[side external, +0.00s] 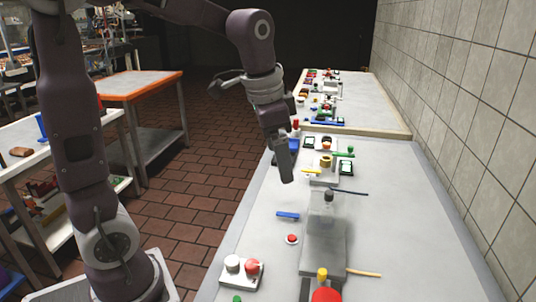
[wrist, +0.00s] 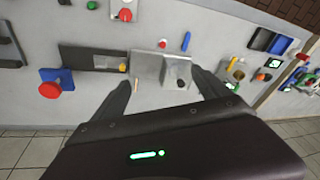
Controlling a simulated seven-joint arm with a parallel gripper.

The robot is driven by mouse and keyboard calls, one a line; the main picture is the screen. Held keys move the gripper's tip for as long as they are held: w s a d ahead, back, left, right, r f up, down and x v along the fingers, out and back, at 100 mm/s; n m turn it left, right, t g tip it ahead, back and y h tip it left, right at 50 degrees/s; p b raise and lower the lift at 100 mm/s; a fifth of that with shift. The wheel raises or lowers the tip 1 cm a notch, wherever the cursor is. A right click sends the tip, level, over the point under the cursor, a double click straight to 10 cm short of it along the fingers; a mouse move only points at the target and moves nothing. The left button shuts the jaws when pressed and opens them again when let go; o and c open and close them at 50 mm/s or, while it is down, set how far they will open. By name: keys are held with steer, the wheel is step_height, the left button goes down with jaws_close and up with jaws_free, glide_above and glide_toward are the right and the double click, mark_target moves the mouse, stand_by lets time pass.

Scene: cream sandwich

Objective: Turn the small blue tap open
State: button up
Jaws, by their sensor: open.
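A small blue bar-shaped piece (side external: 288,214) lies on the grey bench left of its middle. It also shows in the wrist view (wrist: 186,41), beyond my fingertips. It may be the blue tap's handle, but I cannot tell for sure. My gripper (side external: 287,178) hangs above the bench, up and behind the blue piece in the side view. In the wrist view my gripper (wrist: 161,76) has its two fingers spread with nothing held between them. They are apart from the blue piece.
A red button (side external: 292,239) sits near the blue piece. A grey block with a dark knob (side external: 328,196) stands to its right. A plate with red and white knobs (side external: 240,271) is in front. Several small fixtures line the bench behind; a tiled wall (side external: 480,130) bounds the right.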

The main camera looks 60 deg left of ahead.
steer(key=shift+s+d+r+n, duration=0.1)
steer(key=shift+s+d+r, duration=0.1)
steer(key=shift+s, duration=0.35)
steer(key=shift+s+d+r+n, duration=0.1)
steer(key=shift+s+d+r, duration=0.1)
steer(key=shift+s, duration=0.35)
steer(key=shift+s+d+r+n, duration=0.1)
steer(key=shift+s+d+r, duration=0.1)
steer(key=shift+s, duration=0.35)
steer(key=s+d+n+t, duration=0.1)
steer(key=s+d, duration=0.1)
steer(key=s, duration=0.5)
steer(key=s+d+f+n+t, duration=0.1)
steer(key=s+n, duration=0.1)
steer(key=s, duration=0.5)
steer(key=shift+s+d+f+n+t+h, duration=0.25)
steer(key=shift+d+f+n+t+h, duration=0.05)
steer(key=shift+d, duration=0.05)
